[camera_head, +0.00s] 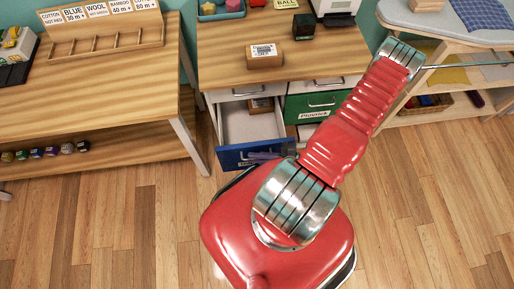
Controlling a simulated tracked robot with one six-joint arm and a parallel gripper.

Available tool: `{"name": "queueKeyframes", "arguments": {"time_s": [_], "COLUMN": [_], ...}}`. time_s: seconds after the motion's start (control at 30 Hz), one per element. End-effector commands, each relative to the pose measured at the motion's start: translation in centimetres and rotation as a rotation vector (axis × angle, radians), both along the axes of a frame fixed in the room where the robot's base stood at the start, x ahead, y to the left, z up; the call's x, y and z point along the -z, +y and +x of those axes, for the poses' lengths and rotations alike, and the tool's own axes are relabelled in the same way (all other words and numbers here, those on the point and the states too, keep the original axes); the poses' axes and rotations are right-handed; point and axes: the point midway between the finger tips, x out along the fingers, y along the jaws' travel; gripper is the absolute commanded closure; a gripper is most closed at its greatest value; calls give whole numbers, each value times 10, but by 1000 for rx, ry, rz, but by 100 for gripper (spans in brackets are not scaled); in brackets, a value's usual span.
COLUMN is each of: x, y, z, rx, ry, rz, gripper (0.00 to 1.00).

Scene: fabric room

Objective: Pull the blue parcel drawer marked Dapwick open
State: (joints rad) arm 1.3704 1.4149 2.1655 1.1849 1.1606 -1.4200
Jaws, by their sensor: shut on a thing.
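The blue drawer (229,159) is at the lower left of the cabinet, below a white drawer. It stands well out from the cabinet, and its pale inside shows from above. A small brown parcel with a white label (261,104) is at the back of its opening. The marking on the blue front is not readable from here. My gripper (264,156) is low at the blue front, mostly hidden behind my red arm. Its dark fingers appear shut on the drawer's handle; the exact grip is hard to see.
A green drawer marked Plowick (313,115) is shut to the right. A labelled parcel (265,55) lies on the cabinet top (225,60). A wooden table (95,85) stands left, and a shelf unit with a basket (432,104) stands right. The wooden floor on both sides is clear.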

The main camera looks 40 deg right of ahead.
Motion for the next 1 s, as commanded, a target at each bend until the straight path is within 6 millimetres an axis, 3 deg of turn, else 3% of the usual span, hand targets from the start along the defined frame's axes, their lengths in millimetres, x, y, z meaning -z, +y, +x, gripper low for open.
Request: {"name": "queueKeyframes", "arguments": {"time_s": [0.13, 0.63, 1.0], "x": [3, 0, -7], "y": [-1, -3, -24], "z": [0, -2, -25], "rx": [0, -1, 2], "ry": [6, 2, 1], "rz": [-4, -3, -5], "gripper": [85, 85, 85]}}
